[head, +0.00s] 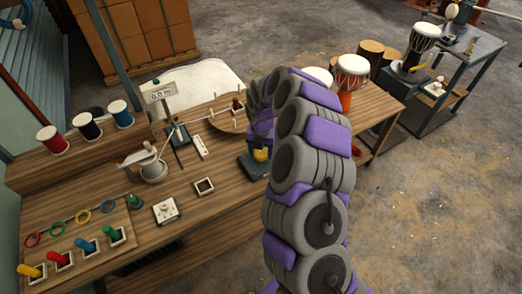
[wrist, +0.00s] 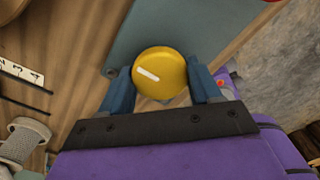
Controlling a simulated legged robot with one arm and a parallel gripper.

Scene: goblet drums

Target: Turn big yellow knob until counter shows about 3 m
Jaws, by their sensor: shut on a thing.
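The big yellow knob (wrist: 165,78) sits between the two blue fingers of my gripper (wrist: 163,90) in the wrist view. The fingers press on its left and right sides. A white pointer line on its top slants toward the upper left. In the head view the knob (head: 261,154) shows small on its dark base (head: 252,167), with my gripper (head: 262,145) over it and partly hiding it. The counter (head: 161,93) stands on a post at the back of the bench and appears to read 0.0 m, in small digits.
The wooden bench (head: 215,215) holds red, black and blue spools (head: 88,126), coloured rings (head: 82,216) and coloured handles (head: 60,259). A round wooden disc (head: 228,118) lies behind the knob. Drums (head: 351,72) stand at the right. Floor at the lower right is clear.

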